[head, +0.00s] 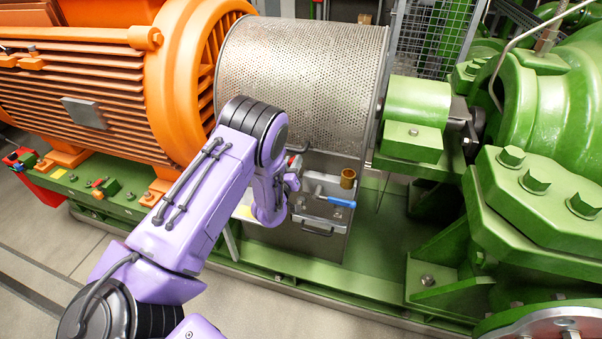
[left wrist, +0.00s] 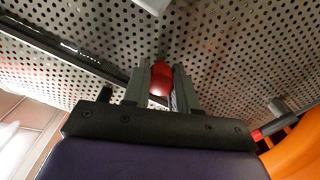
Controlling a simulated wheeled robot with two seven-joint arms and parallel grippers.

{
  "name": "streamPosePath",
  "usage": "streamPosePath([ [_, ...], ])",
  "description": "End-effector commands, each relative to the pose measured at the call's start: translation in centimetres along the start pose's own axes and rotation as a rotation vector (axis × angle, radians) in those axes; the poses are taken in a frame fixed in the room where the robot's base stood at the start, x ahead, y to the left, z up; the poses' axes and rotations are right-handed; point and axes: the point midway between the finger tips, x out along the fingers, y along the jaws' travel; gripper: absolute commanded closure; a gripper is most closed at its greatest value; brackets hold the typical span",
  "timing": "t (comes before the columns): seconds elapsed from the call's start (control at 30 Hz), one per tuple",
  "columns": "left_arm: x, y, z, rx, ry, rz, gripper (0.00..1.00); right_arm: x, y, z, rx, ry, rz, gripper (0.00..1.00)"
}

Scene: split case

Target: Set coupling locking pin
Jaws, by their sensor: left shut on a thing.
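The perforated metal coupling guard (head: 300,80) spans between the orange motor and the green machine. My left gripper (head: 292,168) is at the guard's lower front edge, by the grey panel below it. In the left wrist view the left gripper (left wrist: 165,88) is shut on a small red rounded piece (left wrist: 160,78), with perforated sheet (left wrist: 225,45) close behind. I cannot tell whether this piece is the locking pin or whether it is seated in anything; its far end is hidden. My right gripper is not in view.
A grey shelf (head: 318,222) under the guard carries a brass cylinder (head: 348,178) and a blue-handled tool (head: 341,202), just right of my gripper. The orange motor (head: 80,95) is at left, green bearing housing (head: 555,100) at right. Small coloured items (head: 103,186) lie on the green base.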

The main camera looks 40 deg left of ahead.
Motion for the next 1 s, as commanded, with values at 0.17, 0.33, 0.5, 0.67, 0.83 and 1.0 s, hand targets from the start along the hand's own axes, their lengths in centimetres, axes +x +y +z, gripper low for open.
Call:
streamPosePath([
  [0.17, 0.3, -0.4, -0.4, -0.001, 0.006, -0.004, 1.0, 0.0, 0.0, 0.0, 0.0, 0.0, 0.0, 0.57],
  [0.33, 0.4, -0.4, -0.5, -0.001, 0.009, -0.004, 0.63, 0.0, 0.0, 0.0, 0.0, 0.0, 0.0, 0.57],
  [0.5, 0.3, -0.4, -0.4, -0.001, 0.006, -0.004, 0.47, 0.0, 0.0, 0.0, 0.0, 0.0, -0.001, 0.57],
  [0.67, 0.2, -0.3, -0.3, 0.0, 0.003, -0.004, 0.47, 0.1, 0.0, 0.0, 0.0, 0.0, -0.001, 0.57],
  [0.83, -2.0, -0.3, 0.0, 0.001, 0.0, -0.004, 0.47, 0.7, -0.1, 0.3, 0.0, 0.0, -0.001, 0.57],
  [1.0, -6.2, -0.4, 0.1, 0.002, 0.0, -0.003, 0.47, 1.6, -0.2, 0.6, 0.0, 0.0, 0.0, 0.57],
])
